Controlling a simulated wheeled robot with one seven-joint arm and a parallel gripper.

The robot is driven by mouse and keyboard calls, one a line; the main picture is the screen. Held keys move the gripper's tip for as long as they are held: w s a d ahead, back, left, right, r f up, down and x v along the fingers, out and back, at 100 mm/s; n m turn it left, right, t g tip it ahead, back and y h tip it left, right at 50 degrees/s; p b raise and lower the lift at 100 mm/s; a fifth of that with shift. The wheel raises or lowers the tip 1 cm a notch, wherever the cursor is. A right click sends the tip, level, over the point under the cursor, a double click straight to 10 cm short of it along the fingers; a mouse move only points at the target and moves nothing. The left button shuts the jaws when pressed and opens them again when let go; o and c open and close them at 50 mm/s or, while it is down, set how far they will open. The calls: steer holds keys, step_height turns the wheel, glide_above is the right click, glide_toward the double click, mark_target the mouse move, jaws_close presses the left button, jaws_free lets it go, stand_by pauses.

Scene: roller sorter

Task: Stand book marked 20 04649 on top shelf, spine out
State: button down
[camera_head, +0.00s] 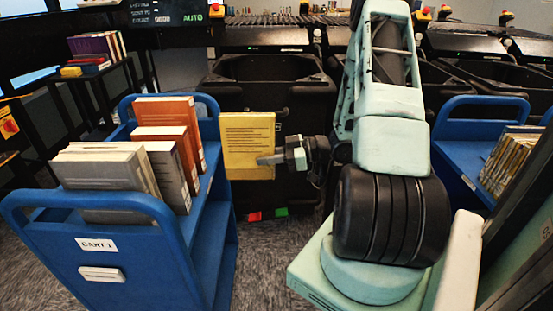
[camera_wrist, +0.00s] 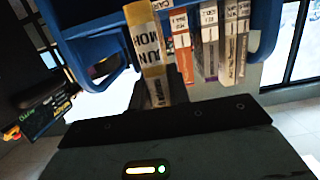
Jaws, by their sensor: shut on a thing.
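My gripper (camera_head: 272,159) is shut on a yellow book (camera_head: 245,135), holding it upright in the air just right of the blue cart (camera_head: 110,275). The book's broad printed face shows in the head view. In the wrist view the yellow book (camera_wrist: 145,40) shows edge-on with a white label with large dark letters; no number 20 04649 is readable. The cart's top shelf bears an orange book (camera_head: 165,110), a brown-orange book (camera_head: 160,133), and grey books (camera_head: 100,180) to the front. The held book is apart from the cart.
The cart's blue end rails rise above its shelf. Black bins (camera_head: 265,80) stand behind the book. A second blue cart (camera_head: 455,140) with books is at the right. A dark rack (camera_head: 85,85) with books stands at the left. Grey carpet lies between.

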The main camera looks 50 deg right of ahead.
steer(key=r+b+x, duration=0.2)
steer(key=b+x, duration=0.1)
steer(key=x, duration=1.2)
steer(key=shift+w+a+r+b, duration=0.2)
steer(key=shift+w+r+b, duration=0.05)
steer(key=shift+r+b, duration=0.1)
steer(key=shift+f+b, duration=0.35)
steer(key=shift+f, duration=0.25)
stand_by(0.4)
steer(key=c, duration=1.3)
jaws_free()
steer(key=shift+o, duration=0.2)
steer(key=p+v, duration=0.1)
steer(key=v, duration=1.6)
steer(key=shift+s+d, duration=0.15)
